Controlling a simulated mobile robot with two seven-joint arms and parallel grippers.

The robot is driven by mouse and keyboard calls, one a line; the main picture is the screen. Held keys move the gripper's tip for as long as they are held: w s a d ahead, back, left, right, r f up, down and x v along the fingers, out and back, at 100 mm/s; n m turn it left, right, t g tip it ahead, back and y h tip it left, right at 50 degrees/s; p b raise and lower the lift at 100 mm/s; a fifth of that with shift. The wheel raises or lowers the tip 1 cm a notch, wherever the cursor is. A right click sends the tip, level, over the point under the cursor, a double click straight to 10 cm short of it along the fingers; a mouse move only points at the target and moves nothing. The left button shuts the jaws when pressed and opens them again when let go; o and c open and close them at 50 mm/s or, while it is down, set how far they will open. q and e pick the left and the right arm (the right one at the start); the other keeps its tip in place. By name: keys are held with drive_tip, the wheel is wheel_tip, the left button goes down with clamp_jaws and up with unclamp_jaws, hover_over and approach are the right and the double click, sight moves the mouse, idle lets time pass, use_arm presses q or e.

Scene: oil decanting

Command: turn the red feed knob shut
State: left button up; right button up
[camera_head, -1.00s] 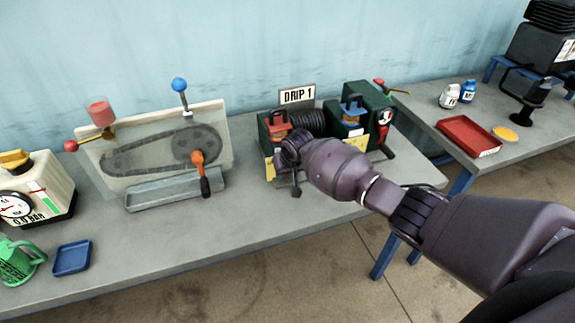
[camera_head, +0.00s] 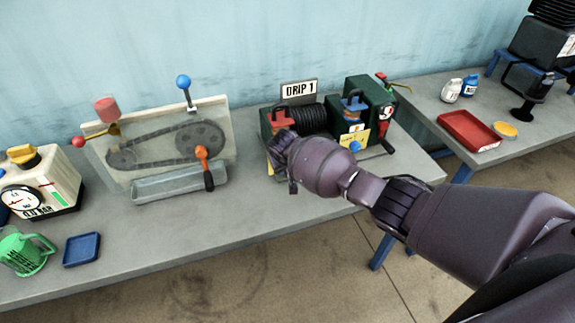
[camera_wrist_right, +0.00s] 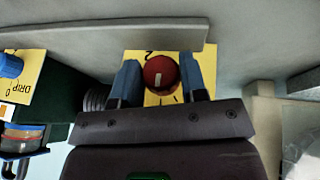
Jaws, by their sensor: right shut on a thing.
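The red feed knob (camera_wrist_right: 160,72) sits on a yellow dial plate (camera_wrist_right: 150,54) in the right wrist view. It bears a short white mark, and a figure 2 shows on the plate. My right gripper (camera_wrist_right: 161,79) is shut on the knob, with one blue finger on each side. In the head view, my right gripper (camera_head: 283,158) is at the front left of the green drip machine (camera_head: 357,88) and hides the knob. My left gripper is not in view.
A blue knob (camera_head: 355,146) on another yellow plate is right of my gripper, also seen in the wrist view (camera_wrist_right: 10,64). The belt rig (camera_head: 160,150) with its orange crank stands to the left. The bench front between them is clear.

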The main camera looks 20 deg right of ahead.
drive_tip(key=o, duration=0.9)
drive_tip(key=shift+p+v, duration=0.45)
drive_tip(key=shift+v, duration=4.95)
drive_tip(key=s+f+y, duration=0.1)
drive_tip(key=s+f, duration=0.2)
drive_tip(key=s, duration=0.7)
drive_tip(key=s+f+y, duration=0.1)
drive_tip(key=s+f, duration=0.1)
drive_tip(key=s, duration=0.7)
drive_tip(key=s+d+r, duration=0.3)
drive_tip(key=s+d, duration=0.2)
drive_tip(key=s, duration=0.6)
drive_tip(key=s+d+r, duration=0.2)
drive_tip(key=s+d, duration=0.3)
drive_tip(key=s, duration=0.6)
drive_tip(key=w+f+t+b, duration=0.1)
drive_tip(key=w+f+t, duration=0.1)
drive_tip(key=f, duration=0.2)
drive_tip(key=w+f+t, duration=0.2)
drive_tip(key=w+f, duration=0.1)
drive_tip(key=f, duration=0.1)
drive_tip(key=w+f+t+b, duration=0.1)
drive_tip(key=w+f+t, duration=0.1)
drive_tip(key=f+t, duration=0.1)
drive_tip(key=shift+w+a+f+b, duration=0.1)
drive_tip(key=shift+f+b, duration=0.05)
drive_tip(key=shift+f, duration=0.3)
drive_tip(key=shift+w+f+b, duration=0.15)
drive_tip(key=shift+f, duration=0.25)
